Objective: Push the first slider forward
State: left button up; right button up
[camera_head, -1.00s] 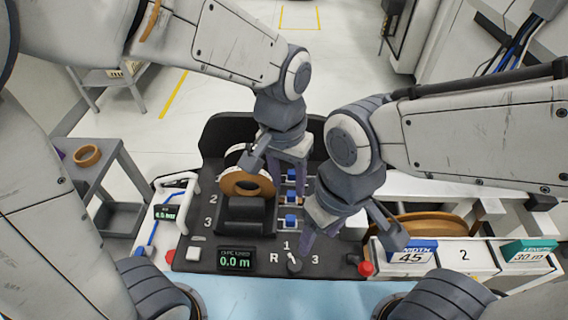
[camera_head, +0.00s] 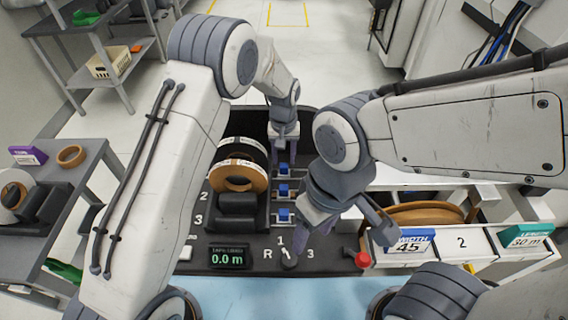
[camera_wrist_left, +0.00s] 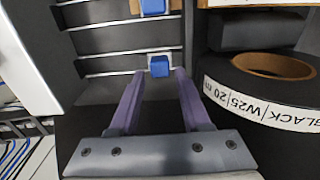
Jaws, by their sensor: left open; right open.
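Three blue slider knobs sit in a column on the black machine panel in the head view: the far one (camera_head: 284,169), the middle one (camera_head: 284,190) and the near one (camera_head: 284,214). My left gripper (camera_head: 284,150) points down at the far end of this column, just beyond the far knob. In the left wrist view its purple fingers (camera_wrist_left: 158,76) are apart, with a blue knob (camera_wrist_left: 159,67) at the gap between their tips. Whether they touch it I cannot tell. My right gripper (camera_head: 312,222) hangs over the panel right of the near knob, holding nothing visible.
Tape rolls (camera_head: 234,184) stand left of the sliders; a black labelled roll (camera_wrist_left: 270,90) is close beside my left gripper. A display (camera_head: 229,257) reads 0.0 m. A dial (camera_head: 289,256) and a red button (camera_head: 363,260) are near the front. A side table (camera_head: 60,180) holds more rolls.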

aim_at(284, 165)
pick_arm(q)
jog(key=shift+f, duration=2.1)
grip_shut()
jog(key=shift+r, duration=0.1)
